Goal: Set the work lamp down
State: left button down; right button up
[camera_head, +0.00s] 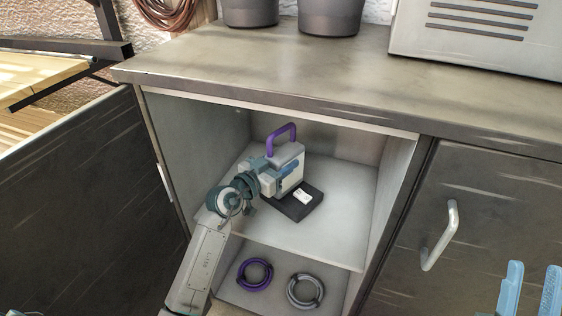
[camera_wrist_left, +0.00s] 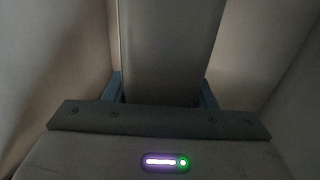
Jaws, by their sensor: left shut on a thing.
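The work lamp (camera_head: 290,155), a pale boxy body with a purple handle on top, is inside the open cabinet compartment, above its upper shelf (camera_head: 335,215). My left gripper (camera_head: 288,172) is shut on the lamp's body; one blue finger shows across its near side. In the left wrist view the lamp (camera_wrist_left: 165,50) is a grey slab between the two fingers. The gripper and a dark pad partly hide the lamp's underside, so I cannot tell whether it touches the shelf. My right gripper (camera_head: 534,275) is open and empty at the lower right, outside the cabinet.
A dark flat pad (camera_head: 290,211) with a white piece on it lies by the lamp. A purple ring (camera_head: 241,274) and a grey ring (camera_head: 292,290) lie on the lower shelf. An open door (camera_head: 80,210) stands left. Free shelf shows right of the pad.

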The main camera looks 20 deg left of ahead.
pick_arm(q)
jog(key=shift+r, duration=0.15)
jog(key=c, duration=0.6)
grip_release()
